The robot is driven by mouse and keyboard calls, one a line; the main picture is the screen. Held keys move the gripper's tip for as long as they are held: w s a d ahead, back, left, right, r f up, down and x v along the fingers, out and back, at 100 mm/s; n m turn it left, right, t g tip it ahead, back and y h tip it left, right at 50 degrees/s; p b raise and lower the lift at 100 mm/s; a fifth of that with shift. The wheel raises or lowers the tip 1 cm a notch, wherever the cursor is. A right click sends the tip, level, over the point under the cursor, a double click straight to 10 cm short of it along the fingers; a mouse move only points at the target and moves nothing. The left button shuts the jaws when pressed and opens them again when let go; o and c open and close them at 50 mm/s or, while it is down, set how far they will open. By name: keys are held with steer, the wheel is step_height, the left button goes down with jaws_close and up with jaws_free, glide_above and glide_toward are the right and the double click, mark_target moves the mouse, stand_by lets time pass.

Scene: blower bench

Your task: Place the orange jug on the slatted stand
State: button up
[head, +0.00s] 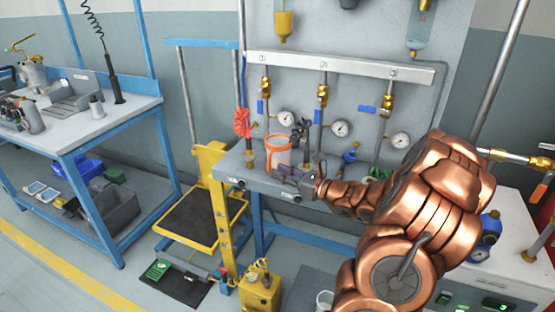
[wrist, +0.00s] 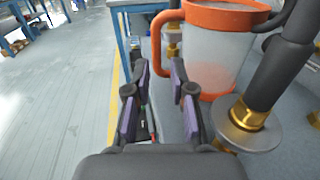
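The orange jug (head: 278,154) has an orange rim and handle and a translucent body. It stands upright on the narrow grey bench under the pipe manifold. In the wrist view the jug (wrist: 220,55) is ahead and to the right, its handle towards the left. My gripper (wrist: 158,72) is open, its purple-padded fingers apart, with the handle just beyond the fingertips; I cannot tell if they touch. In the head view my gripper (head: 291,170) is close in front of the jug and partly covers it. A yellow-framed stand (head: 211,234) has a dark top; slats cannot be made out.
A brass fitting (wrist: 246,114) with a dark upright part stands close to the right of my gripper. Gauges and valves (head: 340,129) line the panel behind. A blue workbench (head: 105,127) stands left. A yellow box (head: 260,289) is on the floor.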

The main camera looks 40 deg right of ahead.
mark_target(269, 171)
steer(key=shift+x, duration=2.3)
steer(key=shift+s+a+f, duration=0.1)
steer(key=shift+f, duration=0.05)
jaws_close()
